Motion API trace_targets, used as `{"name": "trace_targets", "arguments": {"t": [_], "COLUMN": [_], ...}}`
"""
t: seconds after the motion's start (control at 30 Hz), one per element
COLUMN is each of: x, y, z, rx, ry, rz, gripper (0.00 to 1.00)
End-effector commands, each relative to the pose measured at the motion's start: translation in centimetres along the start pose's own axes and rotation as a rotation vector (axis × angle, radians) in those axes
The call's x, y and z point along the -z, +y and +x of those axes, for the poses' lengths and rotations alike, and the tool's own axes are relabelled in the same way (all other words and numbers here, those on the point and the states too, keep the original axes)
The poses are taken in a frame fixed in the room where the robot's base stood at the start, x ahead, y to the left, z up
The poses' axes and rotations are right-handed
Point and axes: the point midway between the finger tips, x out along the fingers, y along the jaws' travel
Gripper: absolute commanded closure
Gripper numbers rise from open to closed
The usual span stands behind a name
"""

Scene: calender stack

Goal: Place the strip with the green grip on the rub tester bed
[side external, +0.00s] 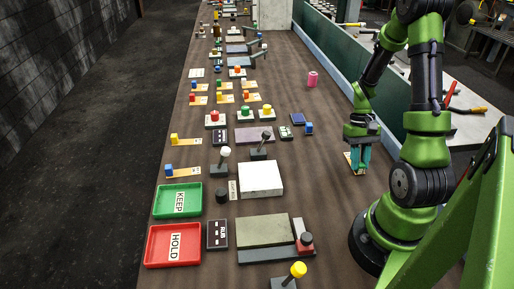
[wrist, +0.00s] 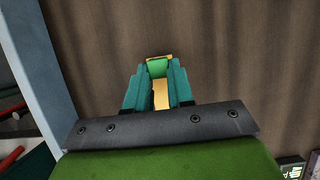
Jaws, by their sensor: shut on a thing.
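My gripper (side external: 357,163) is at the right side of the table, close to my base, pointing down. In the wrist view its teal fingers (wrist: 157,88) are shut on the green grip (wrist: 158,68) of a tan strip (wrist: 160,95). The strip's pale end (side external: 348,157) shows beside the fingers in the side view. I cannot tell whether it touches the table. The rub tester bed appears to be the flat olive-grey block (side external: 262,231) at the front, beside a dark RUB label (side external: 217,234). Its top is bare.
A green KEEP tray (side external: 190,186) and a red HOLD tray (side external: 158,262) stand at front left. A white block (side external: 260,179) and upright levers (side external: 222,160) stand between. Strips with red, yellow and blue grips lie further back.

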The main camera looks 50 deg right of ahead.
Motion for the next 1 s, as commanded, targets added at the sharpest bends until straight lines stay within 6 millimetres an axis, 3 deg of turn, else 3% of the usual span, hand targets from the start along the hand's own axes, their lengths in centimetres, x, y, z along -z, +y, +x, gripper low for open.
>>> {"name": "trace_targets", "arguments": {"t": [0.27, 0.3, 0.43, 0.77, 1.0], "x": [0.1, 0.1, 0.1, 0.0, 0.1], "y": [0.0, 0.0, 0.0, 0.0, 0.0], "z": [0.3, 0.2, 0.2, -0.1, -3.9], "rx": [-0.001, -0.001, -0.001, 0.000, -0.002], "ry": [0.000, 0.000, 0.000, 0.002, 0.007], "rz": [-0.001, -0.001, -0.001, 0.000, 0.000], "gripper": [1.00, 0.72, 0.52, 0.52, 0.52]}}
